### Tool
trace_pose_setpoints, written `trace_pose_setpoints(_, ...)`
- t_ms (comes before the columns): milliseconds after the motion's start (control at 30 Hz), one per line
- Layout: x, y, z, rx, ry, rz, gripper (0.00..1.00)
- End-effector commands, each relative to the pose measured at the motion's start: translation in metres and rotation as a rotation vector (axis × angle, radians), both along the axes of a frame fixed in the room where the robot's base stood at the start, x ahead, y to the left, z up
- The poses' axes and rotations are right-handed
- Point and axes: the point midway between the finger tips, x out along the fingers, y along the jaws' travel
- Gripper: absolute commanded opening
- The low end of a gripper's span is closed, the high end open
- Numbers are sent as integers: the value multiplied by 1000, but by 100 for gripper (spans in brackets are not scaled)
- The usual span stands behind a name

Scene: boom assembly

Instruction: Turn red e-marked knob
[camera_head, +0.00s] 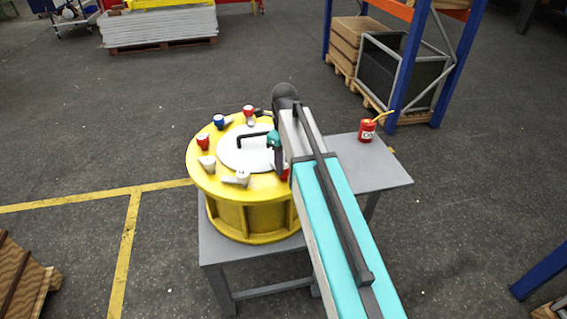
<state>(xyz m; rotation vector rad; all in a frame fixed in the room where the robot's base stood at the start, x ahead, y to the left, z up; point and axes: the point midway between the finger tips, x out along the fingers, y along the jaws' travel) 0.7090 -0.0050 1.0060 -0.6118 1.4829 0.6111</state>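A round yellow drum (245,215) with a white disc (238,155) on top stands on a grey table. Several knobs ring its top. One red knob (249,112) is at the back, another red knob (203,142) is at the left, and a third red knob (284,173) is at the right, partly hidden by my arm. No letter mark is readable on any of them. My gripper (279,155) is over the right side of the drum, mostly hidden by my arm. Its fingers cannot be made out, nor whether it touches the right red knob.
A blue knob (219,121) and white knobs (207,163) share the drum's top. A bent black handle (252,138) rises over the disc. A red can (367,131) stands on the right of the grey table (385,175).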

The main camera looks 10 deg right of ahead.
Motion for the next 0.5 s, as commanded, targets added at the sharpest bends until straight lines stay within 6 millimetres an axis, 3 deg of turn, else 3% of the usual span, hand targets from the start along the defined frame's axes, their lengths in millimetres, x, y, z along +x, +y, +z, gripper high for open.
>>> trace_pose_setpoints(33, 0, -1, 0, -1, 0, -4, 43)
trace_pose_setpoints(100, 0, 0, 0, -1, 1, -3, 55)
trace_pose_setpoints(500, 0, 0, 1, 0, 0, 0, 55)
